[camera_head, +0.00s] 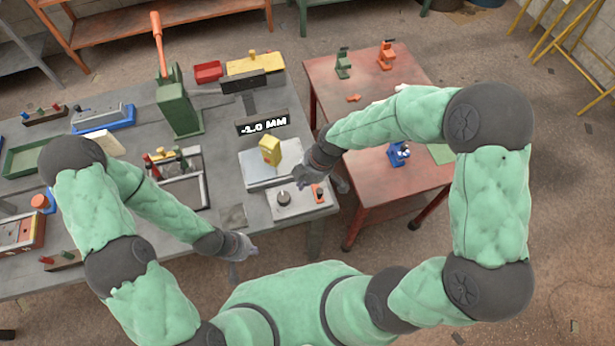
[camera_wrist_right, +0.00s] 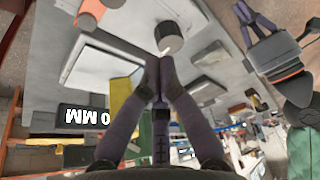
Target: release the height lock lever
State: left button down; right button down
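A light grey control panel (camera_head: 300,205) at the bench's front right corner carries a dark round knob (camera_head: 283,198) and a small orange control (camera_head: 319,192). No label shows which is the height lock lever. The orange control (camera_wrist_right: 90,10) is off to the left. My left gripper (camera_head: 238,254) is at the bench's front edge, its opening unclear.
A yellow block (camera_head: 269,150) stands on a pale plate (camera_head: 262,172) behind the panel. A display (camera_head: 262,124) reads -1.0 MM. A green press (camera_head: 178,108) with an orange handle stands further back. A red table (camera_head: 385,215) is to the right.

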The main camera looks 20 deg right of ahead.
aim_at(316, 186)
jog(key=x, duration=0.5)
jog(key=shift+f, duration=0.1)
jog(key=d, duration=0.3)
jog(key=shift+s+d, duration=0.35)
jog(key=shift+s, duration=0.05)
jog(key=shift+d, duration=0.1)
